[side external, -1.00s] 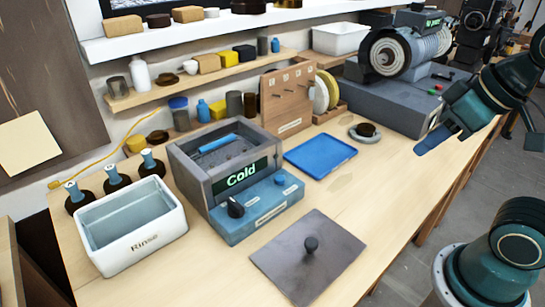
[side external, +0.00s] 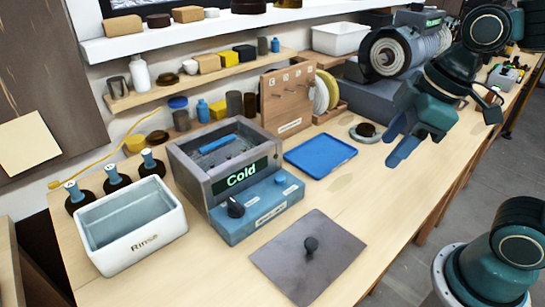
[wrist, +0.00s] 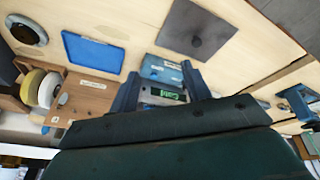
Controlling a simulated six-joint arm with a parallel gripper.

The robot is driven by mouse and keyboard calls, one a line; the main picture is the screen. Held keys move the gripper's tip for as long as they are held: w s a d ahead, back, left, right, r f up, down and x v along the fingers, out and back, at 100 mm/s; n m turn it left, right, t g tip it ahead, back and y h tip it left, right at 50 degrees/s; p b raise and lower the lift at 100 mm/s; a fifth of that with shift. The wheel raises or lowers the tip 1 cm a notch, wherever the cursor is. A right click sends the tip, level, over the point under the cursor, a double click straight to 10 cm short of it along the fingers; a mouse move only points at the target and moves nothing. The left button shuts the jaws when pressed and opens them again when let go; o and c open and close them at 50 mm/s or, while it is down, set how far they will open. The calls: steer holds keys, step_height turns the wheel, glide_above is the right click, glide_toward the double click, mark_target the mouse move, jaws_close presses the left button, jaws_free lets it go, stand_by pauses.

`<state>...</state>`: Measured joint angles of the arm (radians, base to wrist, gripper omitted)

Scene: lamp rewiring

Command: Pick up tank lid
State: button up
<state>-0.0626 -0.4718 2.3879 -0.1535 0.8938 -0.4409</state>
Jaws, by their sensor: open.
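The tank lid (side external: 324,264) is a flat, dark grey square plate with a small black knob (side external: 311,243) in its middle. My gripper (side external: 397,146) is open and empty, raised over the right part of the bench, well apart from the lid. In the wrist view its two fingers (wrist: 163,90) point up the picture, with the tank partly seen between them and its lower part hidden by my wrist.
A blue tray (side external: 319,156) lies between the tank and my gripper. A white "Rinse" basin (side external: 135,234) stands left of the tank. A wooden peg rack (side external: 287,100) and a grinding machine (side external: 385,58) stand at the back. Bare bench surrounds the lid's right side.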

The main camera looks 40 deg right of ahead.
steer(key=w+a+f+n+g+y, duration=0.2)
steer(key=w+a+f+n+g, duration=0.2)
steer(key=a+n, duration=0.5)
step_height(320, 180, down, 2)
steer(key=w+n, duration=0.2)
steer(key=n, duration=0.1)
steer(key=shift+n, duration=0.4)
steer(key=shift+f, duration=0.2)
glide_above(312, 241)
steer(key=d, duration=0.1)
steer(key=shift+w+d+f, duration=0.1)
steer(key=shift+f, duration=1.95)
steer(key=shift+w+d+f, duration=0.1)
steer(key=shift+f, duration=1.9)
steer(key=shift+f, duration=0.15)
steer(key=shift+x, duration=2.45)
steer(key=shift+d, duration=0.1)
